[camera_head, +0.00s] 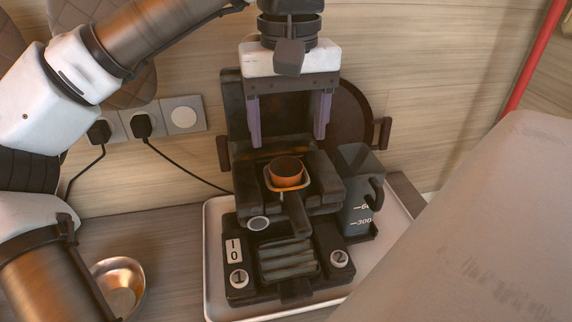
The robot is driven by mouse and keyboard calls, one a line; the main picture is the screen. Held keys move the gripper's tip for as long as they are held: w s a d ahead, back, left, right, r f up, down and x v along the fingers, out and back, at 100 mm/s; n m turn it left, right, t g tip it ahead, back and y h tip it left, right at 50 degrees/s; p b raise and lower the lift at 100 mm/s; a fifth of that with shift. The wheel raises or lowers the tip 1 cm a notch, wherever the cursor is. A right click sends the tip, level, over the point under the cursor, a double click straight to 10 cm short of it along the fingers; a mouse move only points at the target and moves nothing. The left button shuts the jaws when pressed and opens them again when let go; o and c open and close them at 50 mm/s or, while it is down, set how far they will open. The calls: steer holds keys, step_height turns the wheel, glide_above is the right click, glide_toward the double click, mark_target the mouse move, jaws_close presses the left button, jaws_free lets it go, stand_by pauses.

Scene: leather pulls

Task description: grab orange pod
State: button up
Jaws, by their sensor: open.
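The orange pod (286,172) sits in a small holder with a dark handle (297,215) on the front of a black coffee machine (245,192). Its rim faces up and its inside looks dark. My gripper (288,138) is above and slightly behind the pod in the picture, pointing down. Its two purple fingers are wide apart and nothing is between them. The fingertips are apart from the pod. The pod's lower part is hidden by the holder.
A dark measuring jug (361,190) stands right of the machine. The machine is on a white tray (213,270). A metal bowl (118,284) is at the lower left. Plugs and cables (141,124) are on the wall. A large pale surface (480,240) fills the lower right.

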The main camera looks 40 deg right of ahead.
mark_target(287, 166)
steer(key=shift+a+f+p, duration=0.2)
steer(key=shift+f+p, duration=0.55)
steer(key=shift+f, duration=2.05)
steer(key=c, duration=1.1)
